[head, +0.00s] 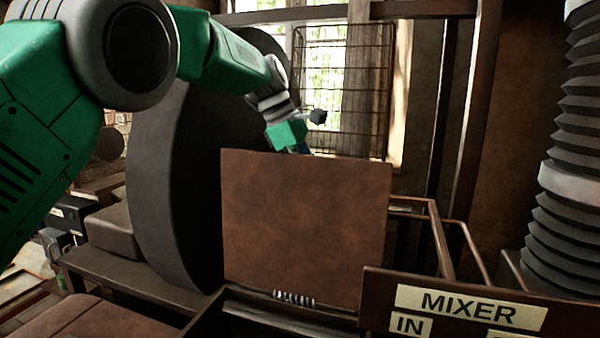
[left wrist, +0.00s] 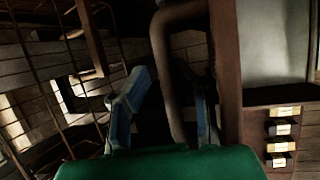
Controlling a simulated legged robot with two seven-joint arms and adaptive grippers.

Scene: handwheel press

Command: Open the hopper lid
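The hopper lid (head: 305,230) is a rusty brown plate that stands upright in the head view, with its hinge spring (head: 295,298) at its lower edge. My left arm reaches over it from the left. My left gripper (head: 302,149) is at the lid's top edge, partly hidden behind it. In the left wrist view, the blue fingers of my left gripper (left wrist: 171,84) stand apart on either side of a dark curved handle (left wrist: 163,60). The handle is beside the lid's brown edge (left wrist: 226,70). Finger contact with the handle is not clear. My right gripper is out of view.
A large dark wheel (head: 165,190) stands left of the lid. A wire cage (head: 345,85) is behind it at the window. A mixer sign (head: 470,306) and brown rails (head: 440,240) are at the right, with a ribbed hose (head: 570,150) beyond.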

